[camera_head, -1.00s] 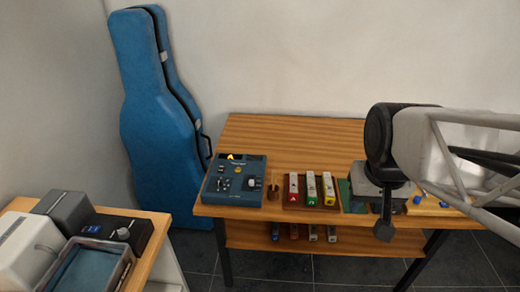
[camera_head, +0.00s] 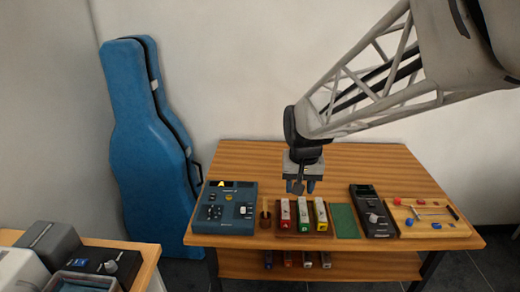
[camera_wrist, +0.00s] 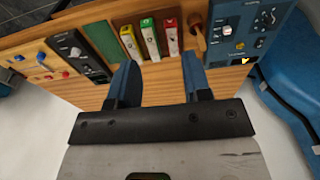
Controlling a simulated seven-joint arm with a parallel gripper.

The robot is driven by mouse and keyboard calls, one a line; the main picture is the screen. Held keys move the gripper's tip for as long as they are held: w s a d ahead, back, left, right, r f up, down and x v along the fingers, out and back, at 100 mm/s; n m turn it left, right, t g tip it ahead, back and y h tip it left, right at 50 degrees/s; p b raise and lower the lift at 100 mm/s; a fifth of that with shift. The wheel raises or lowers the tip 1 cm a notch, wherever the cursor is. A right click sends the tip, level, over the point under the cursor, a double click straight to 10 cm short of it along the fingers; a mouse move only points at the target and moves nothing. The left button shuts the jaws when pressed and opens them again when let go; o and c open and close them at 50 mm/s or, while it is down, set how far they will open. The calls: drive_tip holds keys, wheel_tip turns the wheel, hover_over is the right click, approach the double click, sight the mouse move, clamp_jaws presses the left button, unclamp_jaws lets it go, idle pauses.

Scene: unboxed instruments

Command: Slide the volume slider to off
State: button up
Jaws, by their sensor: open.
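A blue control box (camera_head: 227,208) with a small lit display, knobs and small controls sits at the table's left end. It also shows at the upper right of the wrist view (camera_wrist: 238,32). I cannot clearly tell which of its controls is the volume slider. A dark device (camera_head: 372,212) with a display and a pale control stands right of centre; it shows at the left in the wrist view (camera_wrist: 74,50). My gripper (camera_head: 300,187) is open and empty above the table, behind the coloured pedals. Its blue fingers (camera_wrist: 160,66) point toward the pedals in the wrist view.
Red, green and yellow pedals (camera_head: 303,215) stand in a wooden holder beside a small wooden peg stand (camera_head: 266,216). A green mat (camera_head: 345,221) and a wooden board (camera_head: 430,218) with small parts lie to the right. A blue instrument case (camera_head: 150,150) leans on the wall. The table's back is clear.

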drive_tip(key=w+a+f, duration=0.7)
drive_tip(key=w+a, duration=0.2)
drive_tip(key=g, duration=0.1)
hover_over(243, 209)
wheel_tip(243, 209, down, 8)
drive_tip(key=shift+w, duration=0.1)
drive_tip(key=shift+f, duration=3.9)
clamp_jaws()
